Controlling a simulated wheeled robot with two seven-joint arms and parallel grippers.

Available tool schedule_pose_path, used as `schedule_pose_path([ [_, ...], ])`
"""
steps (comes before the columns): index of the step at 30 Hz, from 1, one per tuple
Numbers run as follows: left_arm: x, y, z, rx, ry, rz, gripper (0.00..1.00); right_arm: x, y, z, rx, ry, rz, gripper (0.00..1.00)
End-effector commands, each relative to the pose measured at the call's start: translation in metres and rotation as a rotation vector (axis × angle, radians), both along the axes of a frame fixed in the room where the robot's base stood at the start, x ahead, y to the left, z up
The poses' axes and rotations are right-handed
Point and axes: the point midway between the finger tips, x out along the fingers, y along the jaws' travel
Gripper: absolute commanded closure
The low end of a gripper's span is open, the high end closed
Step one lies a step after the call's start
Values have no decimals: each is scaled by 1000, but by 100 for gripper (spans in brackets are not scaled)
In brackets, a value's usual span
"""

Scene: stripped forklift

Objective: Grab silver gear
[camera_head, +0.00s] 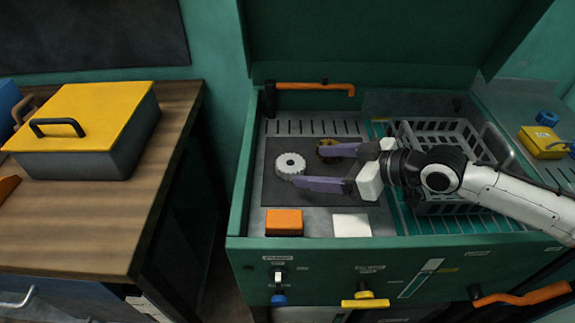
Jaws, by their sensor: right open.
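The silver gear (289,166) lies on a dark mat (290,196) inside the green machine's open bay. My right gripper (300,167) comes in from the right, with its two purple fingers spread apart. The lower finger's tip is just below the silver gear, and the upper finger's tip is up and right of it. The gear is at the mouth of the open jaws; I cannot tell whether a finger touches it. A brass-coloured gear (327,150) lies behind, partly hidden by the upper finger. My left gripper is not in view.
A grey wire basket (405,131) stands right of the mat, partly behind my right arm. An orange block (284,222) and a white block (351,225) lie at the bay's front. The green bay wall (245,185) and raised lid (360,40) bound the space. A yellow-lidded box (90,105) sits on the left table.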

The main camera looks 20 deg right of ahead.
Motion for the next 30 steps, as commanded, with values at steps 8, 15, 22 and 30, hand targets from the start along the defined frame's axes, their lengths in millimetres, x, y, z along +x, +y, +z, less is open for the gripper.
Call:
schedule_pose_path([
  [8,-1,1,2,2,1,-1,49,15,14,-6,3,0,0,25],
  [15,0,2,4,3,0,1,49,37,35,-20,1,1,0,25],
  [22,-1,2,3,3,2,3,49,42,38,-24,-2,0,0,25],
  [30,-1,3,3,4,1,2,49,42,38,-24,-2,0,0,54],
])
